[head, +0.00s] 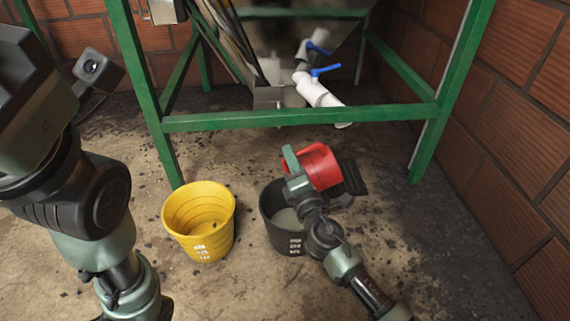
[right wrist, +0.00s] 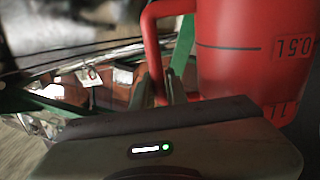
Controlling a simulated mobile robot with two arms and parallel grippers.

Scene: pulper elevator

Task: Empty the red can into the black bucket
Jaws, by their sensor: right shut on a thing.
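The red can (head: 321,167) is held by my right gripper (head: 300,169) above the black bucket (head: 275,226). In the right wrist view the red can (right wrist: 245,60) shows its handle and volume marks, with the gripper shut at the handle. The marks stand inverted there, and the can looks tilted in the head view. The black bucket stands on the floor with pale content inside; the gripper and forearm hide part of its rim. I cannot see liquid leaving the can. My left arm is at the left edge of the head view, but its fingertips are not in view.
A yellow bucket (head: 198,222) stands on the floor left of the black bucket. A green metal frame (head: 290,119) with white pipes and blue valves (head: 318,92) stands behind. A brick wall (head: 520,130) closes the right side. The front floor has free room.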

